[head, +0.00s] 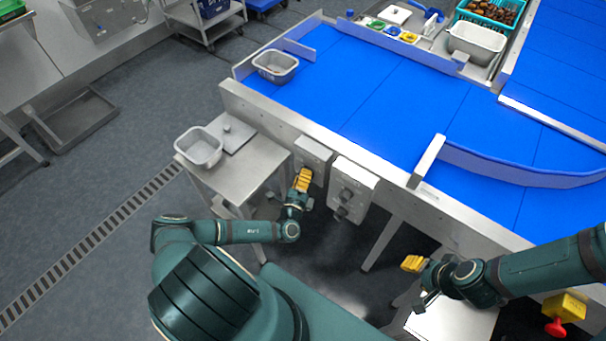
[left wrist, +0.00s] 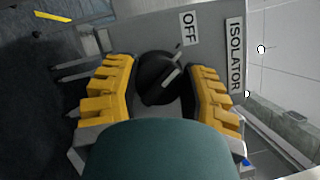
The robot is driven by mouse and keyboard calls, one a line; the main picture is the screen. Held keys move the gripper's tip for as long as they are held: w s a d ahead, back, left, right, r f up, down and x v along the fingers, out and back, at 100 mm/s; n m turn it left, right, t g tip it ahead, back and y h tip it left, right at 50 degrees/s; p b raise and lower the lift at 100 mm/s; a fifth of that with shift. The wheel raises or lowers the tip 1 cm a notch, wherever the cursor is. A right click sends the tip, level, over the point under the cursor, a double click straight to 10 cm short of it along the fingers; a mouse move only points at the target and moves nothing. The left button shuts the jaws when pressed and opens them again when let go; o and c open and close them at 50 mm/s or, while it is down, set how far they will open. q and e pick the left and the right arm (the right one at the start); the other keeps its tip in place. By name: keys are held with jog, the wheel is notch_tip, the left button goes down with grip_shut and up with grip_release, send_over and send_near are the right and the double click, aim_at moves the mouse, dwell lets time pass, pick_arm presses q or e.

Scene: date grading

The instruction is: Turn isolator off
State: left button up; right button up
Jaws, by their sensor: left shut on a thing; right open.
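The isolator box (head: 314,150) is a grey metal box on the front side of the conveyor frame. In the left wrist view its face carries an ISOLATOR label (left wrist: 235,53), an OFF label (left wrist: 189,29) and a black rotary knob (left wrist: 156,76). A pale mark on the knob slants up and right, roughly toward the OFF label. My left gripper (head: 303,178) is at the box, its yellow fingers (left wrist: 160,92) shut on the knob from both sides. My right gripper (head: 412,264) is open and empty, in front of the conveyor and apart from it.
A second control box (head: 353,185) with knobs sits just right of the isolator box. A steel side table (head: 250,170) with a grey tub (head: 199,148) stands to the left. The blue conveyor (head: 390,90) lies behind. A red emergency button (head: 556,327) shows at bottom right.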

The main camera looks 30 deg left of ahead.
pick_arm(q)
jog(key=shift+w+r+n+g+p, duration=0.15)
jog(key=shift+n+g+p, duration=0.2)
jog(key=shift+n, duration=0.55)
jog(key=o, duration=1.2)
jog(key=v, duration=1.2)
